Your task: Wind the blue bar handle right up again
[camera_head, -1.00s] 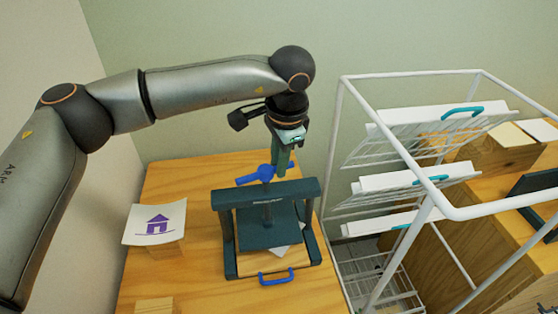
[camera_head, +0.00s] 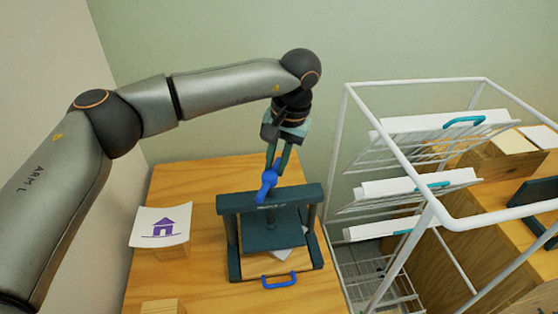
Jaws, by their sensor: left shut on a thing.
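The blue bar handle (camera_head: 267,185) sits on top of the dark teal press (camera_head: 270,200), seen nearly end-on, running toward and away from me. My left gripper (camera_head: 274,170) points down from above and is shut on the handle at its far side. The press stands on the wooden table, with its plate (camera_head: 270,233) under the crossbeam. A second blue handle (camera_head: 279,281) is on the front of the press's base. A white sheet shows partly under the plate; the rest is hidden. My right gripper is not in view.
A paper with a purple house print (camera_head: 160,226) rests on a wooden block left of the press. A white wire rack (camera_head: 436,212) with several shelves stands close on the right. A small wooden block (camera_head: 162,306) is at the table's front.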

